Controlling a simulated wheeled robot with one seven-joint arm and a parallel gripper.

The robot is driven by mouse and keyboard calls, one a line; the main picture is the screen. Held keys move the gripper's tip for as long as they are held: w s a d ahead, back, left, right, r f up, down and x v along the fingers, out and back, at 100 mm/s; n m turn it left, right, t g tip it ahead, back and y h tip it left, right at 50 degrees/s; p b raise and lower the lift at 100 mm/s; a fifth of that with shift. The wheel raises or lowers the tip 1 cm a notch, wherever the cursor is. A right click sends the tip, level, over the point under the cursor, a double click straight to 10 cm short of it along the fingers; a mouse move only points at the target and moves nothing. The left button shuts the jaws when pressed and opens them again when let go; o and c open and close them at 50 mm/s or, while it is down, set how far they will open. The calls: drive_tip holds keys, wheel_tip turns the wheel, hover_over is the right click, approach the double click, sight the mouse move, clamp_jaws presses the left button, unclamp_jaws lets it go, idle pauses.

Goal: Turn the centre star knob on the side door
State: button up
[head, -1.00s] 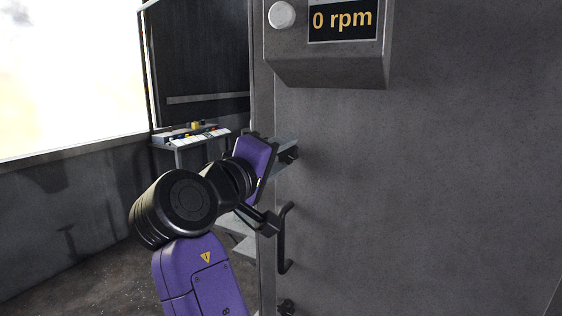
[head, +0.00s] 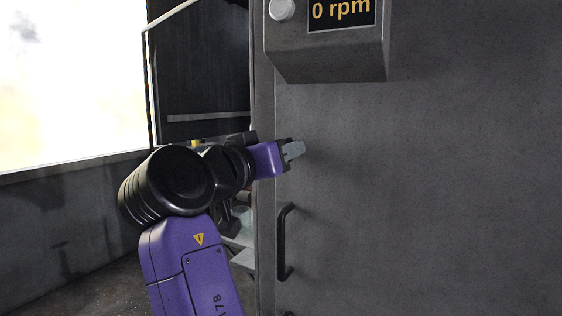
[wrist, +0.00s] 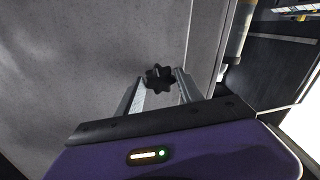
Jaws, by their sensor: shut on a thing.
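A black star knob (wrist: 160,78) sits on the grey side door (wrist: 130,45) in the wrist view, between the fingertips of my gripper (wrist: 161,88). My gripper is shut on this knob. In the head view my gripper (head: 293,150) reaches from the left to the left edge of the side door (head: 430,190), and the fingers hide the knob there.
A black bar handle (head: 284,242) stands out from the door just below my gripper. Above it, a grey box (head: 325,62) with a "0 rpm" display (head: 341,11) and a round white button (head: 281,9) juts out.

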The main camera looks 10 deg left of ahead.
drive_tip(key=shift+f+m+b, duration=0.1)
drive_tip(key=shift+m+b, duration=0.55)
drive_tip(key=shift+m, duration=0.85)
drive_tip(key=o, duration=1.3)
drive_tip(key=shift+b+v, duration=0.3)
drive_tip(key=shift+v, duration=3.6)
